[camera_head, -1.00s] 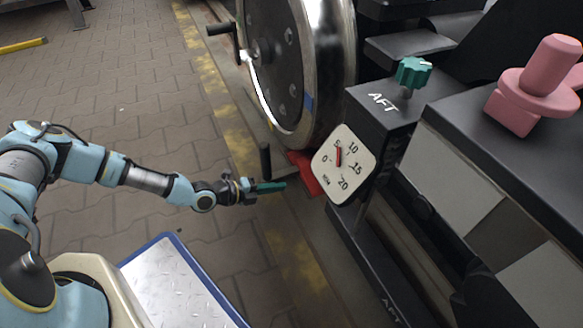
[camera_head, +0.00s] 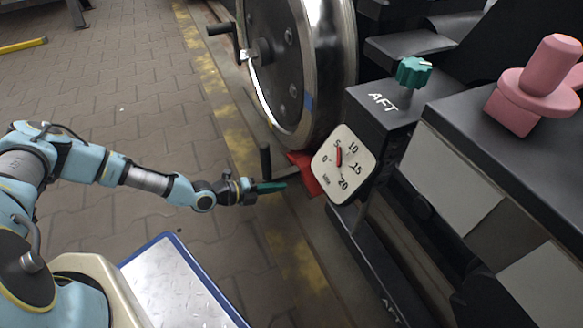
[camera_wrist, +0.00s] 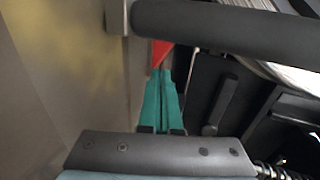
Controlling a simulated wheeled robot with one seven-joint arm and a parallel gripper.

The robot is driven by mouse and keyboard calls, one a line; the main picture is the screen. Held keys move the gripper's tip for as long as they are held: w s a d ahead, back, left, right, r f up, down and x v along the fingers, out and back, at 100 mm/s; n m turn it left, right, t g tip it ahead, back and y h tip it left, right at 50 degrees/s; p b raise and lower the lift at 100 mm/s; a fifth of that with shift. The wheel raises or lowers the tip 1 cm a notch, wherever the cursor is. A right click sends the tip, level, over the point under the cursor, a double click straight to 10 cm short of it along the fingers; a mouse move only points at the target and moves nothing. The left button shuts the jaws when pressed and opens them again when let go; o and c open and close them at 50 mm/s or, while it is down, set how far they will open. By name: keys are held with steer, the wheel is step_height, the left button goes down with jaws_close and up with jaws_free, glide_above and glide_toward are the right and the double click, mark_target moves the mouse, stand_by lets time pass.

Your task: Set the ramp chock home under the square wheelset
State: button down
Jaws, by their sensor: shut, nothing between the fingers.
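The red ramp chock (camera_head: 308,178) lies low at the foot of the large steel-rimmed wheel (camera_head: 300,85), partly hidden by the dial plate. How far under the rim it sits cannot be told. A corner of the red chock (camera_wrist: 160,52) also shows in the wrist view, just beyond my fingertips. My gripper (camera_head: 284,184) has teal fingers, shut with nothing between them. It points right toward the chock from its left side. In the wrist view my gripper's fingertips (camera_wrist: 163,72) appear close to the red; contact cannot be told.
A dark upright post (camera_head: 265,160) stands by my fingers; a thick dark bar (camera_wrist: 220,18) crosses the wrist view. A white dial (camera_head: 343,164) with a red needle sits on the black AFT block (camera_head: 385,108), topped by a green knob (camera_head: 413,72). Paved floor (camera_head: 130,100) lies open left.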

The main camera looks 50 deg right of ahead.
mark_target(268, 171)
steer(key=shift+w+d+b, duration=0.5)
steer(key=shift+w+b, duration=0.7)
steer(key=shift+w, duration=0.15)
steer(key=shift+w+d+b, duration=0.55)
steer(key=shift+w+b, duration=0.6)
steer(key=shift+w, duration=0.25)
steer(key=shift+w+d+b, duration=0.5)
steer(key=shift+w+b, duration=0.7)
steer(key=shift+w, duration=0.15)
stand_by(3.1)
steer(key=shift+s, duration=0.1)
steer(key=shift+s+a+r+p, duration=0.2)
steer(key=shift+s+a+p, duration=0.15)
steer(key=shift+s+p, duration=0.65)
steer(key=s+p, duration=0.1)
steer(key=p, duration=0.1)
steer(key=s+a+p, duration=0.1)
steer(key=s+p, duration=0.1)
steer(key=shift+s+a+p, duration=0.15)
steer(key=shift+a+p, duration=0.05)
steer(key=shift+p, duration=0.15)
steer(key=shift+s+a+f, duration=0.1)
steer(key=shift+s+f, duration=0.1)
steer(key=shift+s, duration=0.05)
